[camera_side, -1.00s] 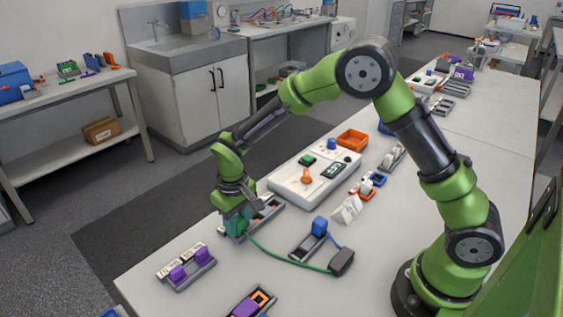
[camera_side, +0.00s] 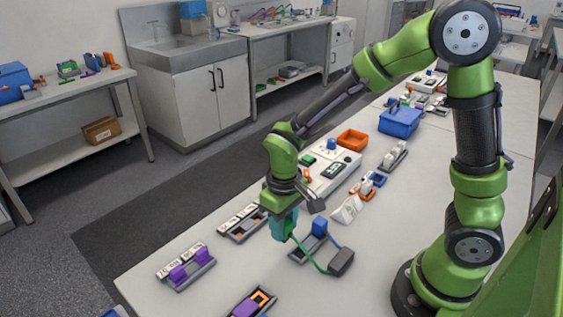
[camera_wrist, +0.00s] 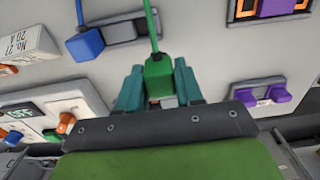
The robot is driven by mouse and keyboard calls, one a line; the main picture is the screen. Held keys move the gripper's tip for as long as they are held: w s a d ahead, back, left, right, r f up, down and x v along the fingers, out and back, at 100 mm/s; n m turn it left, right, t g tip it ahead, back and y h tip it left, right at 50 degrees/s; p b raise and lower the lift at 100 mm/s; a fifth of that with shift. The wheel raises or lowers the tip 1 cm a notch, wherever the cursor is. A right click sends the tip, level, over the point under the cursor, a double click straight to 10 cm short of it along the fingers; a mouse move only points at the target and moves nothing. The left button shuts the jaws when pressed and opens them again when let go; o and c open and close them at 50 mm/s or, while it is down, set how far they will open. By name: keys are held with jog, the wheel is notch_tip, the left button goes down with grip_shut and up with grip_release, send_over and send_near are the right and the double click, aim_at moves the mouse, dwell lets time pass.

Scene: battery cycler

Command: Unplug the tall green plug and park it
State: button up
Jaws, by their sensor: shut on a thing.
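My gripper (camera_side: 282,228) is shut on the green plug (camera_wrist: 158,76), which shows between its teal fingers (camera_wrist: 158,88) in the wrist view. In the side view the fingers mostly hide the plug. It hangs above the table, clear of the grey-framed socket strip (camera_side: 236,226) to its left. A green cable (camera_side: 308,257) runs from the plug to a dark grey box (camera_side: 342,262). A grey holder (camera_side: 303,252) lies just right of and in front of my gripper. A blue plug (camera_side: 319,227) stands at its far end; the near part looks empty.
A second strip with purple plugs (camera_side: 183,272) lies front left. Another purple part (camera_side: 246,308) sits at the front edge. A white tent card (camera_side: 347,209), the white cycler unit (camera_side: 335,180) and an orange bin (camera_side: 352,140) stand behind. Table between the strips is clear.

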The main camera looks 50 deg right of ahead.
jog(key=s, duration=0.2)
jog(key=shift+s+d+r, duration=0.15)
jog(key=shift+s+d, duration=0.25)
jog(key=shift+s+d+f, duration=0.1)
jog(key=shift+d+f, duration=0.05)
jog(key=shift+f, duration=0.6)
jog(key=shift+s+d+f, duration=0.1)
jog(key=shift+s+f, duration=0.05)
jog(key=shift+f, duration=0.55)
jog(key=shift+s+d+f, duration=0.1)
jog(key=shift+d+f, duration=0.05)
jog(key=shift+f, duration=0.6)
jog(key=shift+f, duration=0.25)
jog(key=o, duration=1.1)
jog(key=shift+o, duration=0.2)
jog(key=shift+r, duration=0.1)
notch_tip(320, 180, up, 17)
jog(key=s+d+r+m+t+y, duration=0.2)
jog(key=s+d+r+m+t, duration=0.2)
jog(key=t, duration=0.3)
jog(key=shift+v, duration=0.75)
